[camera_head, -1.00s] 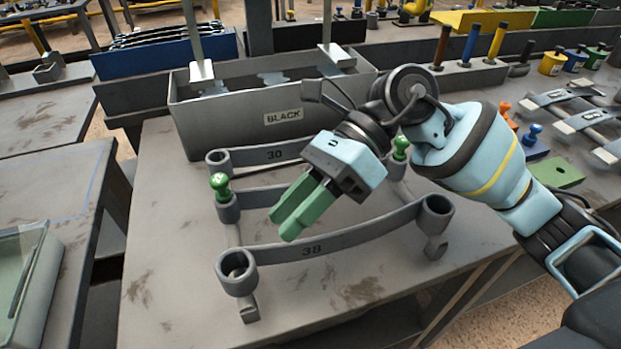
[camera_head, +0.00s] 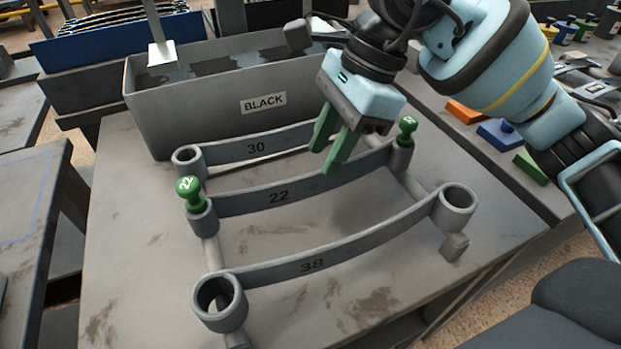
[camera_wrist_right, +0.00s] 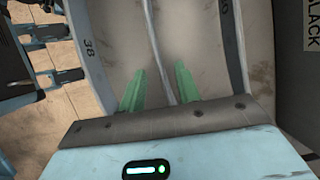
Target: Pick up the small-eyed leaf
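Three curved grey leaves marked 30 (camera_head: 235,150), 22 (camera_head: 310,190) and 38 (camera_head: 345,250) lie across a frame on the grey table. Leaf 22 is the middle one and its eyes look smaller than those of leaf 38; a green pin stands in each eye. My right gripper (camera_head: 324,158) is open and empty, pointing down over the middle of leaf 22. In the right wrist view, the thin edge of leaf 22 (camera_wrist_right: 157,45) runs between the two green fingers (camera_wrist_right: 160,70). I cannot tell whether the fingers touch it. My left gripper is not in view.
A grey bin labelled BLACK (camera_head: 200,115) stands close behind leaf 30. The left green pin (camera_head: 188,188) and right green pin (camera_head: 407,126) stick up. Orange, blue and green blocks (camera_head: 497,133) lie at right.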

